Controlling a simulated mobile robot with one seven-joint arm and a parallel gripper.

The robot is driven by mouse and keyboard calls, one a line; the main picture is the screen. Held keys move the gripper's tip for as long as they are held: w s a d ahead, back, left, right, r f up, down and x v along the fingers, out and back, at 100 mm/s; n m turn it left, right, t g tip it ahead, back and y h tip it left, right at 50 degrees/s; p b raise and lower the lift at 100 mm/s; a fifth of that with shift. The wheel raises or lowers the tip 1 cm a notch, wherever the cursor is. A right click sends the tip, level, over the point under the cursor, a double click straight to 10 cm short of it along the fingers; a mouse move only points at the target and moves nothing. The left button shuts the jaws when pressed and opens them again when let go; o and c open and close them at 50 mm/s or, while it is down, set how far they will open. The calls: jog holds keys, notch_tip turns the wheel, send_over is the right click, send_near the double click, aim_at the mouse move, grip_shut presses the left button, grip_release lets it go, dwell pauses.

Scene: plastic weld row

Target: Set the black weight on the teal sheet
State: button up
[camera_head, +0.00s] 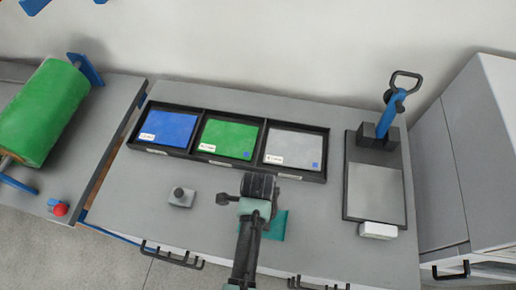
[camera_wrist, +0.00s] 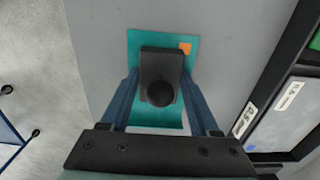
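The black weight (camera_wrist: 160,65), a dark block with a round knob, shows in the wrist view between the two blue fingers of my gripper (camera_wrist: 160,78). The fingers look closed against its sides. The teal sheet (camera_wrist: 148,40), with an orange square at one corner, lies directly under it; I cannot tell whether the weight touches it. In the head view the sheet (camera_head: 277,226) is partly covered by my arm. My wrist hides the black weight and the fingers there.
A grey weight with a dark knob (camera_head: 181,198) stands on the bench to the left. A black tray (camera_head: 195,158) holds blue, green and grey sheets at the back. A press with a blue lever (camera_head: 389,115) stands right, with a white block (camera_head: 377,231) at its front.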

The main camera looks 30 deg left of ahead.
jog(key=o, duration=0.4)
notch_tip(320, 180, up, 12)
jog(key=shift+r+p, duration=0.2)
jog(key=shift+p, duration=0.1)
